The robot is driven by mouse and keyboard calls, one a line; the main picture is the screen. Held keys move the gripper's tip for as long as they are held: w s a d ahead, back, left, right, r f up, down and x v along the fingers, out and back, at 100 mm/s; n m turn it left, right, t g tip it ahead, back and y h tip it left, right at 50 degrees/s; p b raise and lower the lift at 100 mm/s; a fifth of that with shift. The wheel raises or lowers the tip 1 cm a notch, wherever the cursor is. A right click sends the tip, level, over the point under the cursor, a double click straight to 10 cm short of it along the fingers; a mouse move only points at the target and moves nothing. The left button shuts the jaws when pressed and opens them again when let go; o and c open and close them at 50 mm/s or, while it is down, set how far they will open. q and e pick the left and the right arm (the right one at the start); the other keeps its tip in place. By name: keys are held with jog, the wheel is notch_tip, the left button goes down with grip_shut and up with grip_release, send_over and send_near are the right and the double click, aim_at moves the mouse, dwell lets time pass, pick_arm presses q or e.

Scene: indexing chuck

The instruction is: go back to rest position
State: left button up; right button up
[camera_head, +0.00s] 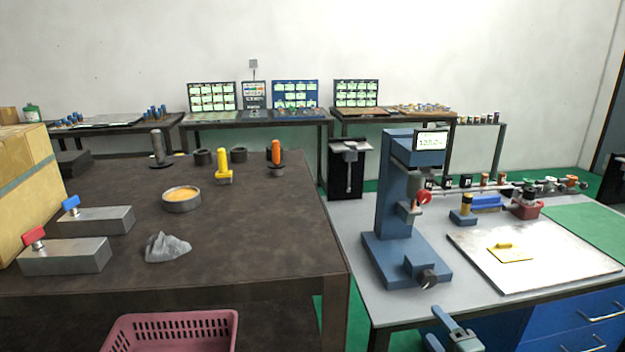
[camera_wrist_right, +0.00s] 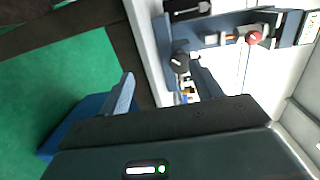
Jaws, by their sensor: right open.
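My right gripper (camera_head: 438,325) shows at the bottom edge of the head view, in front of the grey bench on the right. In the right wrist view its two fingers stand apart (camera_wrist_right: 162,80), with nothing between them. The blue press-like machine (camera_head: 396,205) with a lit display stands on the bench just beyond the gripper. The machine also shows at the top of the right wrist view (camera_wrist_right: 215,38), with its dark round knob near one fingertip; I cannot tell the exact gap. My left gripper is not in view.
The grey bench (camera_head: 350,215) carries a pale plate (camera_head: 580,265) with a yellow piece. The dark table (camera_head: 110,185) on the left holds metal blocks, a round dish (camera_head: 182,200) and a grey rock (camera_head: 167,247). A pink basket (camera_head: 172,330) is low in front. Green floor shows between the tables.

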jog(key=s+a+f+n+g, duration=0.2)
jog(key=s+a+n, duration=0.3)
jog(key=s, duration=0.3)
jog(key=s+a+f+n+g, duration=0.2)
jog(key=s+a+f+n, duration=0.3)
jog(key=s+n, duration=0.2)
jog(key=s+a+f+n+g, duration=0.2)
jog(key=s+a+f+n, duration=0.1)
jog(key=s+a+n, duration=0.2)
jog(key=s+n, duration=0.2)
jog(key=s, duration=0.2)
jog(key=shift+f+y, duration=0.3)
jog(key=shift+d, duration=0.1)
dwell(1.4)
